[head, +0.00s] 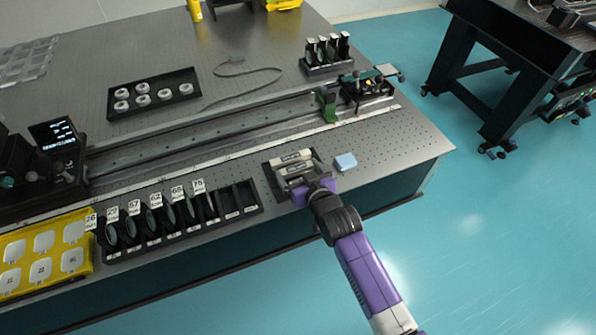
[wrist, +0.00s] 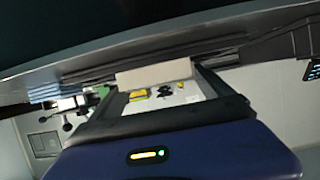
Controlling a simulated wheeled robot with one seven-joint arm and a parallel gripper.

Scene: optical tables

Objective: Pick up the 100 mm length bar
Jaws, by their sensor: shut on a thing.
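A small dark tray (head: 268,172) near the front edge of the optical table holds light grey length bars (head: 291,156) with dark markings. The markings are too small to read, so I cannot tell which is the 100 mm one. My gripper (head: 300,184) is at the tray's front side, low over it, and hides part of it. In the wrist view, a pale beige bar (wrist: 155,74) lies across between the two dark fingertips of my gripper (wrist: 158,84), which is shut on it. Whether this bar touches the tray is not clear.
A pale blue block (head: 345,162) lies just right of the tray. A black rack of labelled optics (head: 232,213) stands to the left. A long rail (head: 220,135) runs behind. The table's front edge is close, with open floor beyond.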

